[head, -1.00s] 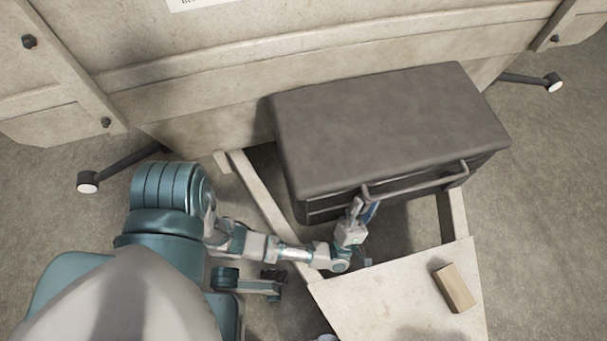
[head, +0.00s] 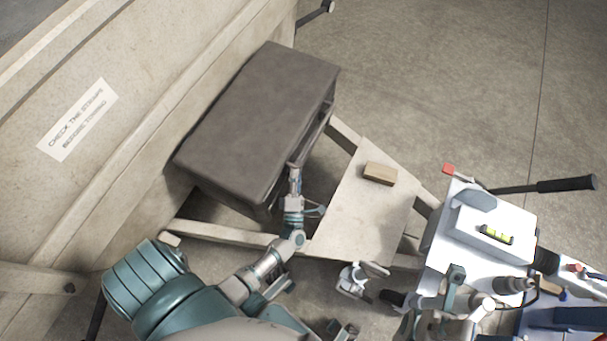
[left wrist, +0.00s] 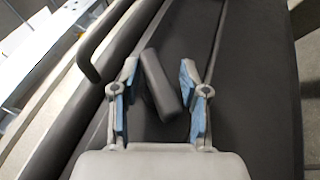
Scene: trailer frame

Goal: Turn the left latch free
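A dark grey box (head: 255,115) with a smooth top sits on the pale frame against the large panel. In the left wrist view a short dark latch lever (left wrist: 160,85) stands tilted on the box's dark face. My left gripper (head: 295,170) is at the box's near front edge in the head view. In the left wrist view its blue-padded fingers (left wrist: 158,70) are open, one on each side of the lever, with small gaps showing. In the head view the fingers hide the latch. My right gripper (head: 362,280) appears low in the middle, away from the box; its finger opening is unclear.
A wooden block (head: 380,173) lies on the pale board (head: 350,215). A white unit with a level vial (head: 495,235) stands at the right.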

